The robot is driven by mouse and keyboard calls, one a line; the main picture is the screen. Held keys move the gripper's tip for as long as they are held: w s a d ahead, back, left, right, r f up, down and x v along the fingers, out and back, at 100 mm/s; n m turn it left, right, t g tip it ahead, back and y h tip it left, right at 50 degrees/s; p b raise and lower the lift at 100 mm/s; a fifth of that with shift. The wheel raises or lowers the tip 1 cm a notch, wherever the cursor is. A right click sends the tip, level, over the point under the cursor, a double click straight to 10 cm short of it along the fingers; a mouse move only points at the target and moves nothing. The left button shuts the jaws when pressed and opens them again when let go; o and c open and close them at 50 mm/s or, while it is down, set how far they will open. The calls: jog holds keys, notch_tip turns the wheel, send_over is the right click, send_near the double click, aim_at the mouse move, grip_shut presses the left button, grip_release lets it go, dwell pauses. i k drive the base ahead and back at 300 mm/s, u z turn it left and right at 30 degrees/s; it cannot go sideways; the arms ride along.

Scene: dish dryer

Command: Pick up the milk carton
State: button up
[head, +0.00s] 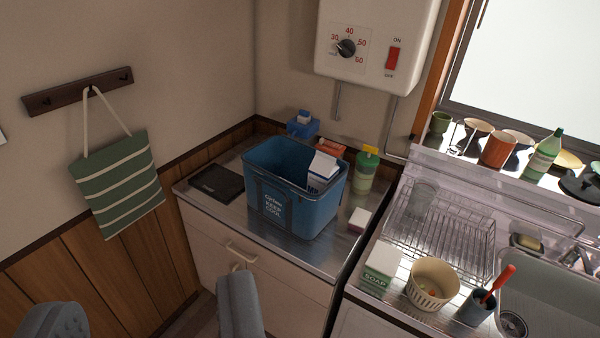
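A white carton with blue markings (322,170), which looks like the milk carton, stands in a blue cooler box (300,212) on the metal counter at the left. Only its upper part shows above the front rim, at the right side of the box, and it looks slightly tilted. Its lower part is hidden by the box wall. Grey parts of my arm (240,305) show at the bottom edge, well apart from the carton. I see no gripper fingertips in this view.
A black flat object (216,183) lies left of the box. A green container with a yellow top (365,172) stands close on its right. A blue bottle (302,124) is behind it. A dish rack (440,232) and soap box (381,262) are at right.

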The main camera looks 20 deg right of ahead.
aim_at(324, 169)
jog(key=i, duration=1.85)
jog(key=z, duration=1.9)
jog(key=k, duration=0.75)
jog(key=z, duration=0.2)
jog(key=i, duration=0.75)
jog(key=u, duration=0.05)
